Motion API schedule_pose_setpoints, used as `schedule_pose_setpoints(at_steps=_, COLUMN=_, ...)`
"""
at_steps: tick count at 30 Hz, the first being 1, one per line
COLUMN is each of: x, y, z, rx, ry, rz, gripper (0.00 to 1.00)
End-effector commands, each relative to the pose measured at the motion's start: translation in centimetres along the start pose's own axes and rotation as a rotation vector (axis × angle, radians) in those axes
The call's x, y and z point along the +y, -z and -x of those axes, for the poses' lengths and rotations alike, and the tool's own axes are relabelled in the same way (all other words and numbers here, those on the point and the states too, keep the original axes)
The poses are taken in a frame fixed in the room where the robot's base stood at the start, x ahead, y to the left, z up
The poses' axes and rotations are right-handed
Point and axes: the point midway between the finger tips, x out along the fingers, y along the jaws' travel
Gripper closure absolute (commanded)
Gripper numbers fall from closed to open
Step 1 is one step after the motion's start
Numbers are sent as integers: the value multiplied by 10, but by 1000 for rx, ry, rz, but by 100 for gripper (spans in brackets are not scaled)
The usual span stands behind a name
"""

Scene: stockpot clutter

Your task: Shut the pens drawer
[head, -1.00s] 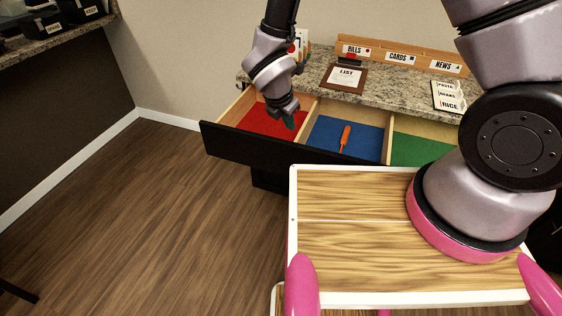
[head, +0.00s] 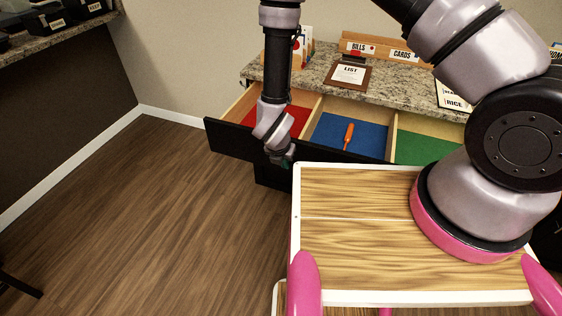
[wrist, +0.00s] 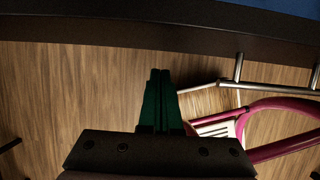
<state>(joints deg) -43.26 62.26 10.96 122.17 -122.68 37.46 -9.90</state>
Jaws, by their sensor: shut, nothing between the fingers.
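A drawer with a dark front (head: 228,139) is pulled out below the granite counter. No pens label shows on it. It has red, blue and green floored compartments, and an orange tool-like object (head: 348,136) lies in the blue one. My gripper (head: 285,163) is in front of the drawer front, near its upper edge and left of its middle. I cannot tell whether it touches. In the wrist view, my green fingers (wrist: 160,84) are together and empty, pointing toward the dark drawer front (wrist: 150,32) across the top.
The granite counter (head: 320,91) holds a list clipboard (head: 346,75), a labelled wooden rack (head: 378,48) and a RICE card (head: 452,98). My wood-topped base stands close to the drawer's right part. The floor (head: 150,210) to the left is clear.

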Motion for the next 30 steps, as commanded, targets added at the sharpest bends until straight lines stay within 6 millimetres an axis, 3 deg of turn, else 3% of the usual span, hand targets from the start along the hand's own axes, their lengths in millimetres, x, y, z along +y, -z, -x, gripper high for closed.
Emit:
schedule_pose_setpoints(at_steps=6, x=0, y=-20, z=-7, rx=0, ry=-1, rz=-1, gripper=100)
schedule_pose_setpoints(at_steps=23, x=0, y=-28, z=-10, rx=0, ry=0, rz=-2, gripper=100)
schedule_pose_setpoints(at_steps=30, x=-1, y=-60, z=-23, rx=-3, ry=2, rz=-7, gripper=100)
